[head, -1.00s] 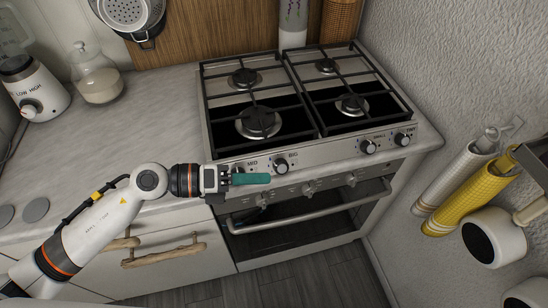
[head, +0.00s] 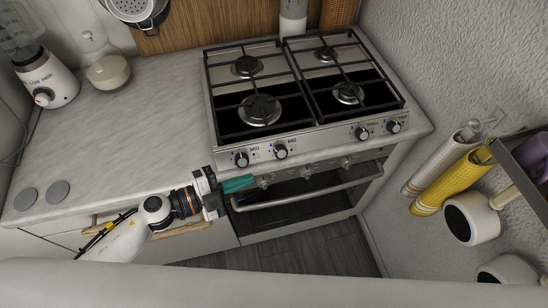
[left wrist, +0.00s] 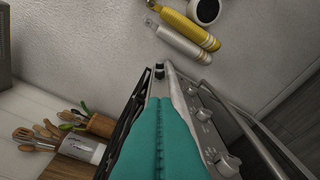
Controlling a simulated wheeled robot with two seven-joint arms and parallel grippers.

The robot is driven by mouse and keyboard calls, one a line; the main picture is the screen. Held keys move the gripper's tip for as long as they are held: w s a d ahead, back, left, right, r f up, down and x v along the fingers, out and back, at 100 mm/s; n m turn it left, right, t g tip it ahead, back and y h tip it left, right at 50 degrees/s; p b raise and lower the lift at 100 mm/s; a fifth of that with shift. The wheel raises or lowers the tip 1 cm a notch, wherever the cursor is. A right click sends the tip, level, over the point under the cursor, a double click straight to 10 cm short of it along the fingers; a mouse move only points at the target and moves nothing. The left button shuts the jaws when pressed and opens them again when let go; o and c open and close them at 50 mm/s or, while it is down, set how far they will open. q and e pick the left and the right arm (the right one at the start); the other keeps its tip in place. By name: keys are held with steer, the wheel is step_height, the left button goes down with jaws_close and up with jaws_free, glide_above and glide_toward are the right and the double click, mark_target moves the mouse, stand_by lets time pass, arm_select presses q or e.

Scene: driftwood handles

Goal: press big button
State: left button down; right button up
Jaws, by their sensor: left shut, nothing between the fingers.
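The stove (head: 300,140) has a steel front panel with labelled knobs. The knob marked BIG (head: 280,151) sits just right of the knob marked MID (head: 242,160). No separate big button is clear to me. My left gripper (head: 252,181) has teal fingers, shut and empty. It is in front of the stove, below the MID knob and lower left of the BIG knob, with no clear contact. In the left wrist view the shut fingers (left wrist: 160,102) fill the middle and hide part of the stove front. My right gripper is not in view.
An oven handle (head: 305,190) runs below the small lower knobs (head: 305,170). Pan grates (head: 300,85) cover the stovetop. A blender (head: 45,78) and a glass jar (head: 105,68) stand on the counter (head: 140,120). Rolled towels (head: 448,180) and white mugs (head: 470,220) are at the right wall.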

mark_target(280, 154)
arm_select(q)
steer(key=w+d+f, duration=0.1)
steer(key=w+d, duration=0.1)
steer(key=w+d+f+p, duration=0.1)
steer(key=w+d, duration=0.1)
steer(key=w, duration=0.1)
steer(key=w+d+f+p, duration=0.1)
steer(key=w+d, duration=0.2)
stand_by(0.4)
steer(key=shift+w+a+f+b, duration=0.2)
steer(key=shift+w+f+b, duration=0.1)
steer(key=shift+w+f, duration=0.2)
steer(key=shift+w+a+r, duration=0.1)
steer(key=shift+w, duration=0.05)
steer(key=shift+r, duration=0.1)
